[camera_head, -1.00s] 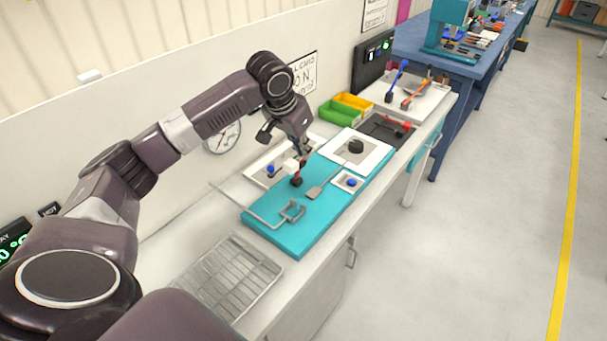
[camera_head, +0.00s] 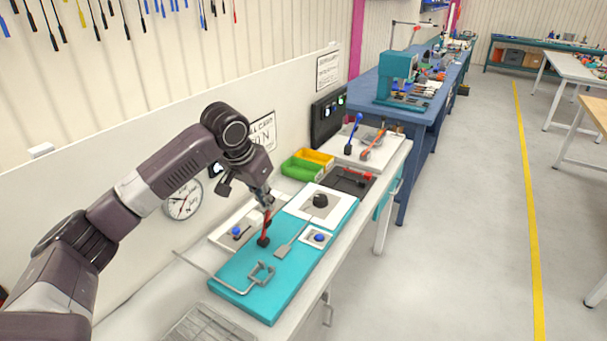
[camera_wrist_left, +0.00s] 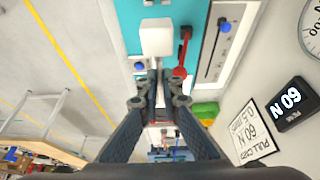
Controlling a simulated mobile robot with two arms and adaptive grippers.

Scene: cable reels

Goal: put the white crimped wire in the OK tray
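My left gripper (camera_head: 264,201) is over the far-left part of the teal mat (camera_head: 256,303). In the left wrist view its fingers (camera_wrist_left: 160,82) are close together on a thin pale length, apparently the white wire. A white block-shaped end (camera_wrist_left: 157,38) sticks out past the fingertips and looks large, so near the camera and above the mat. In the head view I cannot make out this white end. No OK label is readable. My right gripper is out of view.
Green (camera_head: 300,168) and yellow (camera_head: 320,158) bins stand behind the mat. A white tray with a blue knob (camera_head: 236,231), a white plate with a black knob (camera_head: 320,200), a bent metal rod (camera_head: 226,288) and a wire rack (camera_head: 205,325) are nearby. A dark tray (camera_head: 350,178) lies farther along.

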